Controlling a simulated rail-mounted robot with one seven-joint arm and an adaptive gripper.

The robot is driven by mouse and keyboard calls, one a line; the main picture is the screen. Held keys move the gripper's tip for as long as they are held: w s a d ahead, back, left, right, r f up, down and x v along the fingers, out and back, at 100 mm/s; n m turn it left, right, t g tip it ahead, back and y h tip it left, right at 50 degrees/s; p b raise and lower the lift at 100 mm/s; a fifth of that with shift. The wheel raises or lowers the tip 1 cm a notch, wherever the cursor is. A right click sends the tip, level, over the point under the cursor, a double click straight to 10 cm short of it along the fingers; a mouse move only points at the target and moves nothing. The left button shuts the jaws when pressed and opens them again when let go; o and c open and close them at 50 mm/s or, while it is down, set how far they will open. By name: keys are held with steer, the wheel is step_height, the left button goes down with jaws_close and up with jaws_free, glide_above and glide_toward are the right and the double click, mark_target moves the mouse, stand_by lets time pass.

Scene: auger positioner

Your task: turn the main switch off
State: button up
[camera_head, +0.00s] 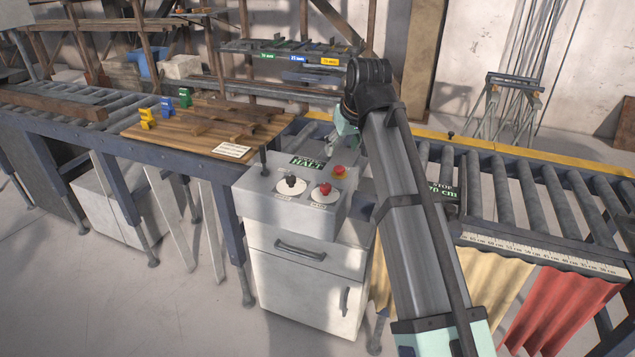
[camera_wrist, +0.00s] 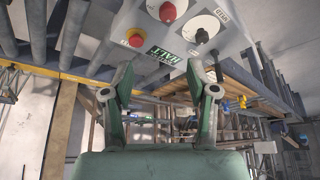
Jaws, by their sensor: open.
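A grey control box (camera_head: 265,207) stands in the middle of the head view. On its sloped top are a black knob (camera_head: 291,186) and a red knob (camera_head: 325,188), each on a white round plate, and a red push button (camera_head: 339,170) on yellow. The labels by the knobs are too small to read, so I cannot tell which is the main switch. The wrist view also shows the red knob (camera_wrist: 168,12), the black knob (camera_wrist: 202,36) and the button (camera_wrist: 135,40). My gripper (camera_wrist: 160,72) is open and empty, apart from the knobs. In the head view my arm mostly hides it.
A dark sign reading HALT (camera_head: 307,163) is at the box's back edge. A wooden board (camera_head: 215,128) with small blue, green and yellow pieces lies to the left. Roller conveyors (camera_head: 540,195) run along both sides. A white cabinet (camera_head: 305,275) stands below the box.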

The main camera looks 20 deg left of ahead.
steer(key=a, duration=0.1)
steer(key=g+p, duration=0.1)
steer(key=p, duration=0.4)
glide_toward(326, 186)
steer(key=shift+n, duration=0.4)
steer(key=x, duration=0.9)
steer(key=shift+w+a, duration=0.1)
steer(key=shift+w, duration=0.05)
steer(key=shift+c, duration=0.3)
jaws_close()
